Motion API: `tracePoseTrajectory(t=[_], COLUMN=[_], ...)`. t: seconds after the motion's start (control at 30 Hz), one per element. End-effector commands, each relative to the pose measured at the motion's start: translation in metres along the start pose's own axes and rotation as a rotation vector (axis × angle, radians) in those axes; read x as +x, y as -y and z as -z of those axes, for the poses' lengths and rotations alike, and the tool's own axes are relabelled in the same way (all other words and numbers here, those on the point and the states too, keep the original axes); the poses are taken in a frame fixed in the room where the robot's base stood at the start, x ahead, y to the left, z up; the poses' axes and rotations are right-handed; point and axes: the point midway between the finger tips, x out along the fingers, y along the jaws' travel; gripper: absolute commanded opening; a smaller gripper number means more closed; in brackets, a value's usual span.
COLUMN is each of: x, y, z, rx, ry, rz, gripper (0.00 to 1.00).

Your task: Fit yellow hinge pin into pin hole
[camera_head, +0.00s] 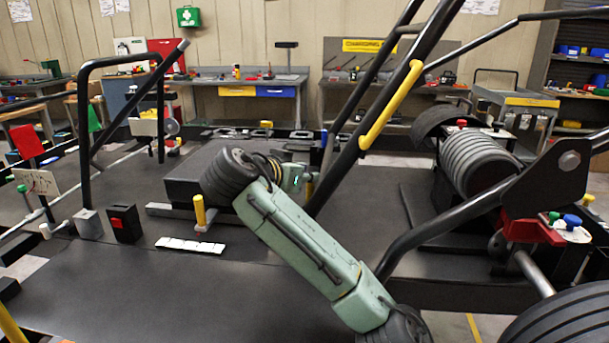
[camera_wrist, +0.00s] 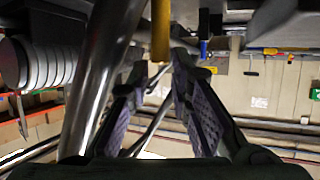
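My gripper (camera_head: 297,179) is at the far end of my pale green arm, beside the black frame tube. In the wrist view my gripper (camera_wrist: 157,68) has its two padded fingers apart, with nothing held between them. A short yellow pin (camera_head: 309,189) shows just right of the gripper in the head view. In the wrist view a yellow cylinder (camera_wrist: 160,30) lies ahead of the fingertips at the top; it looks like the same pin. Its lower end is hidden. Another yellow pin (camera_head: 200,212) stands upright on the dark deck further left. I cannot make out the pin hole.
The slanted black tube with a yellow grip (camera_head: 391,104) rises close to the gripper; the tube (camera_wrist: 100,75) also passes close on the left in the wrist view. A black box with a red button (camera_head: 123,223) and a white strip (camera_head: 190,245) are on the deck. The front deck is clear.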

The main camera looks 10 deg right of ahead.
Motion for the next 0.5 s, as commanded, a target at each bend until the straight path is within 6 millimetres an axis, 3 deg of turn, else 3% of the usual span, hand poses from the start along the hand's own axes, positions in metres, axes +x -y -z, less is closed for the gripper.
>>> tracePoseTrajectory(t=[0.2, 0.5], x=[0.0000, -0.0011], y=[0.0001, 0.0000], z=[0.0001, 0.0028], rx=[0.000, 0.000], ry=[0.000, -0.001], rz=[0.000, 0.000], gripper=[0.34, 0.34])
